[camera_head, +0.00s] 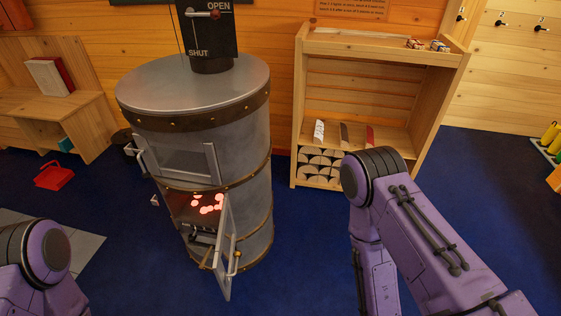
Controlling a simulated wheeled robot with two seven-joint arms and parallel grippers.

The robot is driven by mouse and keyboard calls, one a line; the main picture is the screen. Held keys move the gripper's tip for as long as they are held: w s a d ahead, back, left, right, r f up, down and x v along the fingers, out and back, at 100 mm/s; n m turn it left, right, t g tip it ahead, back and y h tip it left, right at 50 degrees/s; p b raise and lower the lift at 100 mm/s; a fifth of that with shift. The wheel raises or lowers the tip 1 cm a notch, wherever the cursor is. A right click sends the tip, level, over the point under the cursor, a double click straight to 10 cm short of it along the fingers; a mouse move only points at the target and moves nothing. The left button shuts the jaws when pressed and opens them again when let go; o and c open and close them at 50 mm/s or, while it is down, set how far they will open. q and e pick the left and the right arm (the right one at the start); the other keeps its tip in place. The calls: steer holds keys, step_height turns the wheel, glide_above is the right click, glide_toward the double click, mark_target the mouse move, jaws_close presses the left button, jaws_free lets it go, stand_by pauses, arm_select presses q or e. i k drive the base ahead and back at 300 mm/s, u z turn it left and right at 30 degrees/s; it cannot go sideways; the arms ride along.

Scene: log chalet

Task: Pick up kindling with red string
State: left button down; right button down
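A wooden shelf unit (301,110) stands right of the stove. On its middle shelf are three small slanted items: a pale one (319,131), a dark one (344,134) and a red one (369,137). They are too small to tell whether any is kindling, and I can make out no red string. Split logs (320,163) are stacked in the compartment below, partly hidden by my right arm. My purple arms show at the lower left and lower right, but both grippers are out of view.
A round metal stove (140,160) stands at centre left. Its lower door (226,250) hangs open toward me, with glowing red embers (208,204) inside. A red pan-like object (54,176) lies on the blue floor at left. Open floor (490,200) shows at right.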

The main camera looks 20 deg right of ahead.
mark_target(411, 44)
steer(key=z, duration=1.75)
steer(key=i, duration=2.05)
steer(key=z, duration=0.3)
